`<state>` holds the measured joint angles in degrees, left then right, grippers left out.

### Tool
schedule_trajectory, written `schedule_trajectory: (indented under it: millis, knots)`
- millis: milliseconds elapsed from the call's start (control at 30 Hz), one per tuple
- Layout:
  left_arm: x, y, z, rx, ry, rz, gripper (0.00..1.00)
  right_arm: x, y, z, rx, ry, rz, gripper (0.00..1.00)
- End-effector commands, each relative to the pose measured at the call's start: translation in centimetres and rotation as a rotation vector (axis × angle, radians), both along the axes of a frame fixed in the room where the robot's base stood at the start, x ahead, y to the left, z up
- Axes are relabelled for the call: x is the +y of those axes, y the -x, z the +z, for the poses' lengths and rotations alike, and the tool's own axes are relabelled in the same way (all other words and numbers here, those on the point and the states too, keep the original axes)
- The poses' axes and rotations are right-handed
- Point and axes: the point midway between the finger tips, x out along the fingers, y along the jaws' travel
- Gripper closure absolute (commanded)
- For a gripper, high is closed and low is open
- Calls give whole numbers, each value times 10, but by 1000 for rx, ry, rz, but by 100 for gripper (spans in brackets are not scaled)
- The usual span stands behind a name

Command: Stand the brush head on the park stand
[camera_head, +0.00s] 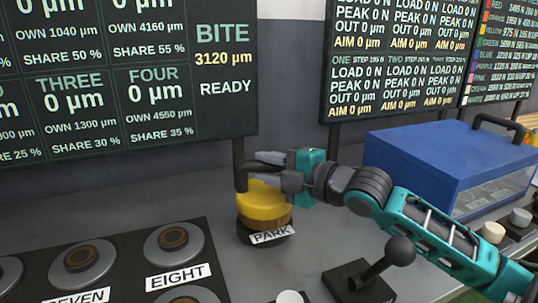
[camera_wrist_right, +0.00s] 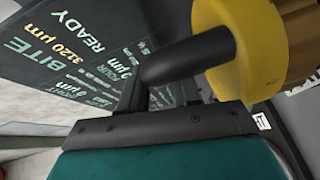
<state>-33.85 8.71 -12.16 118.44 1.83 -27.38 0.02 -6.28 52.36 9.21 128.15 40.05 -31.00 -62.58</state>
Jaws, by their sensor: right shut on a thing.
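The brush head (camera_head: 264,203) has a yellow body with a tan lower band, and a dark handle at its top. My right gripper (camera_head: 262,167) is shut on the brush head at its handle, coming in from the right. In the right wrist view the yellow body (camera_wrist_right: 238,48) and the dark handle (camera_wrist_right: 190,60) show close up. The park stand (camera_head: 262,238) is a dark round base with a white PARK label, directly below the brush head. The brush head looks upright; whether it touches the stand I cannot tell. My left gripper is out of view.
A dark panel with round pads labelled SEVEN (camera_head: 82,258) and EIGHT (camera_head: 174,244) lies to the left. A black lever (camera_head: 372,275) stands in front right. A blue box (camera_head: 425,155) is behind my right arm. Display boards (camera_head: 228,110) rise at the back.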

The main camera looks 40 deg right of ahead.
Motion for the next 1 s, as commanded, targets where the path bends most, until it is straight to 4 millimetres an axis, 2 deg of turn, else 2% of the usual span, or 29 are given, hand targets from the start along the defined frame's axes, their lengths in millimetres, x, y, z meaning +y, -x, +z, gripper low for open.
schedule_trajectory:
  millis: [433, 467, 500, 700, 1000]
  knots:
    - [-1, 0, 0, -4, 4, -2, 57, 0, 0, -3, -15, 2, 1, 100]
    - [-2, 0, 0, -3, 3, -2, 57, 0, 0, -6, -4, 1, 1, 66]
    - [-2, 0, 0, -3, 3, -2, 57, 0, 0, -6, -4, 1, 1, 62]
    - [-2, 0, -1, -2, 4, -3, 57, 0, 0, -6, -4, 1, 1, 43]
    - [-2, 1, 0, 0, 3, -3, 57, 0, 0, -2, -4, 1, 1, 43]
